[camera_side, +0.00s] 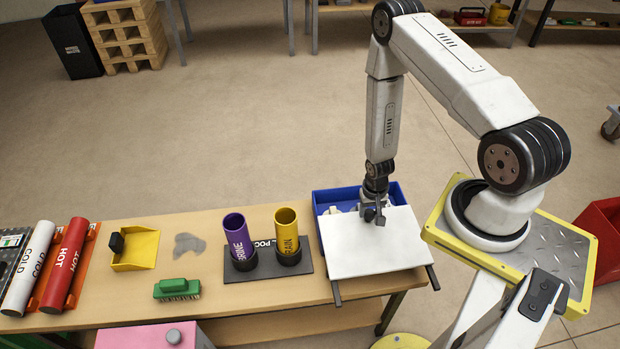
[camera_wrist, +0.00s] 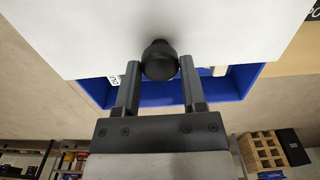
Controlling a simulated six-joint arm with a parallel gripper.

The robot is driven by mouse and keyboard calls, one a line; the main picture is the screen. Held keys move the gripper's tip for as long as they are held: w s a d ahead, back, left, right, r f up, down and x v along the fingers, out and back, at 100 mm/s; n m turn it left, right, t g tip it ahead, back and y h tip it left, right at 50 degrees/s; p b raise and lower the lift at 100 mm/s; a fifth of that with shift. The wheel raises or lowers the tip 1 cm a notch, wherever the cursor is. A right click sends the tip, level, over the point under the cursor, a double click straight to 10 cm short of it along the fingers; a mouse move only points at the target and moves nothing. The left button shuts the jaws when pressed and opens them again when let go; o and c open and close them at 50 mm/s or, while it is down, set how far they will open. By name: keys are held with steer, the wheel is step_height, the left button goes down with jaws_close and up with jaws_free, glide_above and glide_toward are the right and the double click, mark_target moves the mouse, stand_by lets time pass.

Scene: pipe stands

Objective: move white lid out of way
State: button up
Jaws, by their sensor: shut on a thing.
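The white lid (camera_side: 372,245) is a flat square panel at the right end of the table. It lies over the near part of a blue bin (camera_side: 335,197) and over two dark rails. In the wrist view the lid (camera_wrist: 90,35) fills the top, with a round black knob (camera_wrist: 159,62) near its edge. My gripper (camera_side: 374,214) is at the lid's far edge. In the wrist view my gripper (camera_wrist: 159,75) has its two fingers closed on either side of the knob. The bin's blue inside (camera_wrist: 160,95) shows behind the fingers, with some white items partly hidden.
A dark base (camera_side: 268,268) left of the lid holds a purple pipe (camera_side: 238,237) and a yellow pipe (camera_side: 286,229) upright. A green brush (camera_side: 177,289), a yellow dustpan (camera_side: 136,249) and white and red pipes lie further left. My arm's yellow-edged base is at the right.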

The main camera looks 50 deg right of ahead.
steer(key=shift+s+a, duration=1.4)
steer(key=o, duration=0.8)
steer(key=shift+c, duration=0.2)
steer(key=shift+r, duration=0.1)
step_height(320, 180, up, 7)
stand_by(0.4)
